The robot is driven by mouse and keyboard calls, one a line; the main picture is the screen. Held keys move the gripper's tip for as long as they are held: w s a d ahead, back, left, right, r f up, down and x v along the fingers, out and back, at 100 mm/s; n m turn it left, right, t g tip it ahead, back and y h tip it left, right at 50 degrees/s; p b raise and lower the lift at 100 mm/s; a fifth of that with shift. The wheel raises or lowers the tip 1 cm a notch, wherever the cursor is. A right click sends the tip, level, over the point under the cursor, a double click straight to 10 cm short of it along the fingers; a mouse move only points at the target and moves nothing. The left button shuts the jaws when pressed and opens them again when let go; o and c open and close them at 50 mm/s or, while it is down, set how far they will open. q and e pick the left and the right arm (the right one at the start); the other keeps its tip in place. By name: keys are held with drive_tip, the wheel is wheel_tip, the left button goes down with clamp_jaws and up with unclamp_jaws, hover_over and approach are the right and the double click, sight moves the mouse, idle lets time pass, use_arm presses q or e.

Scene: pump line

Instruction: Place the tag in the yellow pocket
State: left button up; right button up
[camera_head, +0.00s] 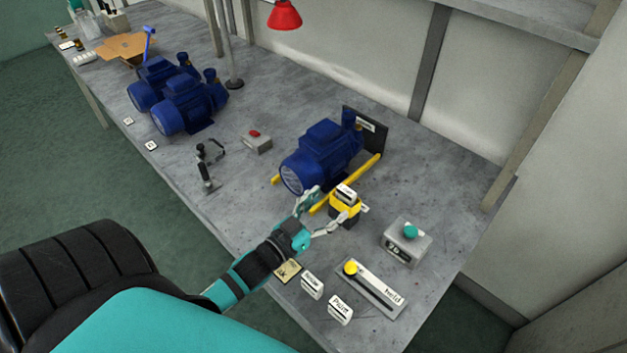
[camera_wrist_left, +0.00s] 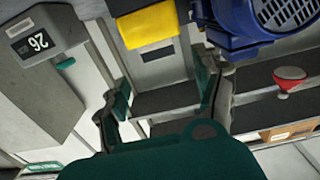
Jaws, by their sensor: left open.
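The yellow pocket (camera_head: 347,207) is a small yellow holder on a dark base in front of the blue pump on the yellow rails. A white tag (camera_head: 346,193) with dark print shows at its top; I cannot tell how deep it sits. My left gripper (camera_head: 331,203) is open, its fingers pointing toward the pocket from the near left. In the left wrist view the pocket's yellow face (camera_wrist_left: 147,27) lies beyond the open fingers, with nothing visible between them. Two more white tags, one (camera_head: 312,285) and another (camera_head: 340,309), stand near the table's front edge. My right gripper is not in view.
The blue pump (camera_head: 322,155) is just behind the pocket. A grey box with a teal button (camera_head: 410,232) and a slotted plate with a yellow knob (camera_head: 351,268) are to the right. A grey box with a red button (camera_head: 255,140) and a black stand (camera_head: 207,170) are left.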

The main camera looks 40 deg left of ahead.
use_arm(q)
drive_tip(key=shift+s+a, duration=0.15)
drive_tip(key=shift+s, duration=1)
drive_tip(key=shift+s+a, duration=0.15)
drive_tip(key=shift+s, duration=0.95)
idle(0.4)
